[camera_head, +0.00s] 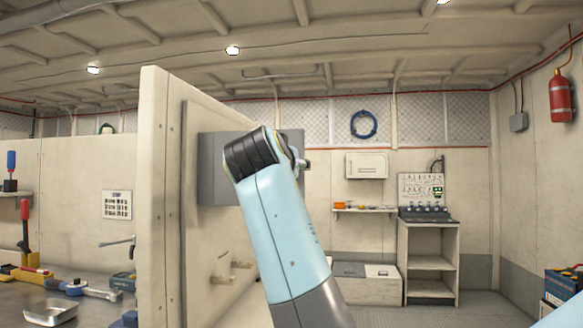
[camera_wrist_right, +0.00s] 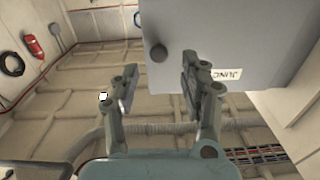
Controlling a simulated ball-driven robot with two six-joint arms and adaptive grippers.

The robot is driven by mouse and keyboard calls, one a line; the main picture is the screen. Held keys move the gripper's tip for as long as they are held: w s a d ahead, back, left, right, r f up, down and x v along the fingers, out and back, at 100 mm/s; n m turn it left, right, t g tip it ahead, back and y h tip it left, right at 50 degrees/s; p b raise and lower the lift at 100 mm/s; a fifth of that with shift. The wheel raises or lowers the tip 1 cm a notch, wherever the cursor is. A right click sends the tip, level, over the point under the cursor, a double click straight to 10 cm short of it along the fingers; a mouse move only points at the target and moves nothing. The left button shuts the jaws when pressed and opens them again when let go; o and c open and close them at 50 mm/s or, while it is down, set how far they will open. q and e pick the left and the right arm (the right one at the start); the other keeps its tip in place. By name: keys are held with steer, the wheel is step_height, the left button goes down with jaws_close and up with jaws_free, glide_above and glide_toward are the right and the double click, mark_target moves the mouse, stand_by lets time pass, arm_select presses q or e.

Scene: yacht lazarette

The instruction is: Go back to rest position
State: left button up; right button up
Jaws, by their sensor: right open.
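My right arm rises through the middle of the head view, in front of a grey box (camera_head: 217,165) on the cream partition. Most of its gripper is hidden behind the wrist there. In the right wrist view my right gripper (camera_wrist_right: 158,74) is open, with its two fingers apart and nothing between them. I cannot tell whether the fingers touch the box. My left gripper is not in view.
The cream partition (camera_head: 157,200) stands close on the left. A workbench with a metal tray (camera_head: 48,311) and tools lies beyond it. A shelf unit (camera_head: 430,262) and low white cabinet (camera_head: 366,288) stand at the back wall. Floor shows at the right. A fire extinguisher (camera_head: 561,98) hangs right.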

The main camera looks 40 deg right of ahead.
steer(key=v, duration=0.3)
stand_by(0.5)
